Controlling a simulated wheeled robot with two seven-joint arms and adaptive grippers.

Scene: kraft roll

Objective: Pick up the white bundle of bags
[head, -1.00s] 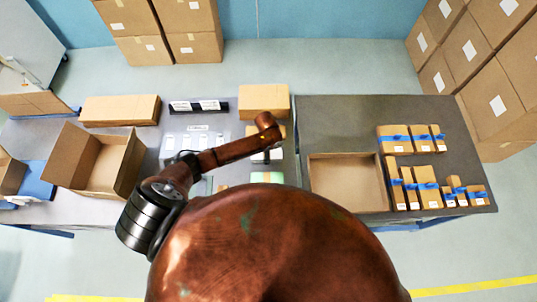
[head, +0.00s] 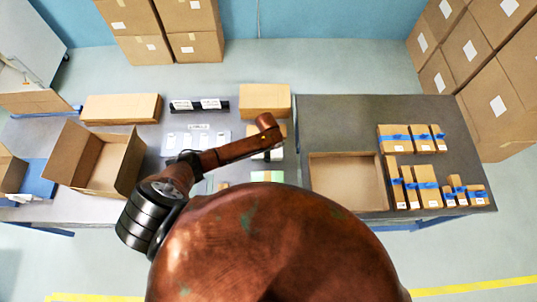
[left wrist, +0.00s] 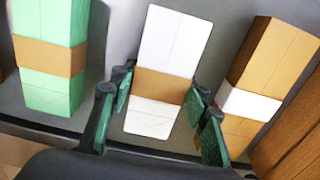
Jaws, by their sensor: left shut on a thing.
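The white bundle of bags (left wrist: 172,42) has a brown paper band around its middle. It lies on the grey table in the left wrist view. My left gripper (left wrist: 162,84) has one green-padded finger on each side of the bundle, near the band, and is shut on it. In the head view my copper arm covers the gripper and most of this spot. My right gripper is not in view.
A green bundle (left wrist: 48,95) lies left of the white one, and a brown bundle (left wrist: 268,58) with a white band lies right. An open carton (head: 104,165) stands on the left table. A shallow tray (head: 347,183) and blue-banded boxes (head: 429,187) are on the right table.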

